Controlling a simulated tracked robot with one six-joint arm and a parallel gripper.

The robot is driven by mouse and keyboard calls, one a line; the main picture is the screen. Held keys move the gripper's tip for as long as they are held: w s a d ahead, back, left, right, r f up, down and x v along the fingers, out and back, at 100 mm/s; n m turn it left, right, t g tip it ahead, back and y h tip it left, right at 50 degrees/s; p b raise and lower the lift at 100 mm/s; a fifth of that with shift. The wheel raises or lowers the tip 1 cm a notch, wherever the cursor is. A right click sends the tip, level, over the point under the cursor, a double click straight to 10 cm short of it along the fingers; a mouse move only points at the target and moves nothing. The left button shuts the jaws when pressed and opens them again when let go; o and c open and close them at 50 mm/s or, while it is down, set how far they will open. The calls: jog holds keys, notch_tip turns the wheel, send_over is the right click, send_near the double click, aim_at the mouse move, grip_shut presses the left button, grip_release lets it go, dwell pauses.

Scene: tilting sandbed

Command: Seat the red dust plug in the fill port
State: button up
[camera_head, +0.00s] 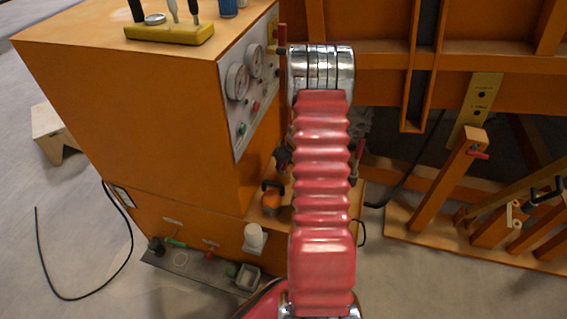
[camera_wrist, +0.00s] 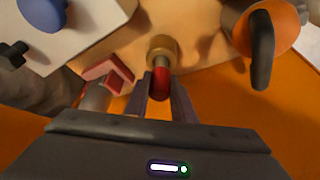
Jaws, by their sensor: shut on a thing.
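The red dust plug (camera_wrist: 161,84) is between the two fingers of my gripper (camera_wrist: 160,92) in the wrist view, and the gripper is shut on it. A round brass fitting (camera_wrist: 162,48), which looks like the fill port, lies just beyond the plug. The plug's far end overlaps the fitting's near edge in the picture; I cannot tell whether it touches or has entered it. In the head view my red arm hides the gripper, the plug and the fitting.
An orange body with a black handle (camera_wrist: 262,45) stands right of the fitting in the wrist view. A red angular piece (camera_wrist: 108,72) lies close left of my fingers. The orange cabinet (camera_head: 130,110) with its gauge panel (camera_head: 248,85) stands left of my arm.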

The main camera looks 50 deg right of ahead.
jog(key=shift+f, duration=0.9)
jog(key=o, duration=1.1)
jog(key=v, duration=1.3)
jog(key=shift+s+r, duration=0.15)
jog(key=shift+r, duration=0.2)
dwell(0.4)
